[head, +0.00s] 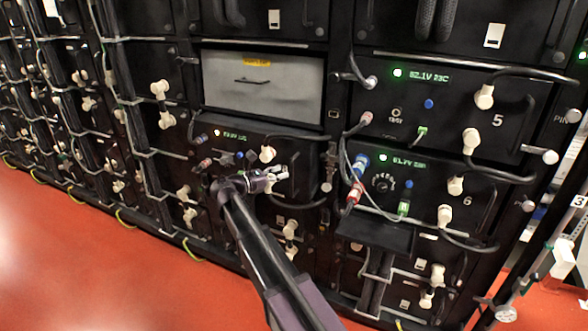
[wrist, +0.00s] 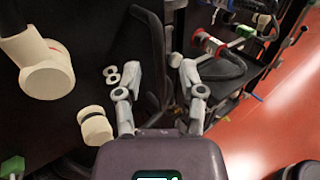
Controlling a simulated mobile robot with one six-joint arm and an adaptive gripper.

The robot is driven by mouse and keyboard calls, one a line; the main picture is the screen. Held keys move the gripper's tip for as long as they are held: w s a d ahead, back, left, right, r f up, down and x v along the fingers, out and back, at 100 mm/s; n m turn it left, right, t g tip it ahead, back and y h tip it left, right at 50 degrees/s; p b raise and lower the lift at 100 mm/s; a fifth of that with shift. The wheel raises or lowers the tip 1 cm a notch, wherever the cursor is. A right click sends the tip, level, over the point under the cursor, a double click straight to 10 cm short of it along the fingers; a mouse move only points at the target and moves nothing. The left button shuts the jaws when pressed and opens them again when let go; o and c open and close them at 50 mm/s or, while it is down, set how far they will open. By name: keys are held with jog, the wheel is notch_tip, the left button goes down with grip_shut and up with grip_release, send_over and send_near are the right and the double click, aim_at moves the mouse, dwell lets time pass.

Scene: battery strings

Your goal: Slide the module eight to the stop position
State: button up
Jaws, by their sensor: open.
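Module eight (head: 228,150) is the black unit below a grey panel in the head view, with a lit green display and a small red-white light. Cream connectors (wrist: 48,68) are left of the fingers. A stop mark is not clearly visible.
Module six (head: 410,162), with blue, red and green plugs and loose cables, is right of module eight. Module five (head: 497,120) is above module six. The grey panel (head: 235,93) is above module eight. Racks fill the left. Red floor (head: 90,260) is open in front.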

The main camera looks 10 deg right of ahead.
aim_at(292, 168)
jog(key=shift+x, duration=2.45)
grip_shut()
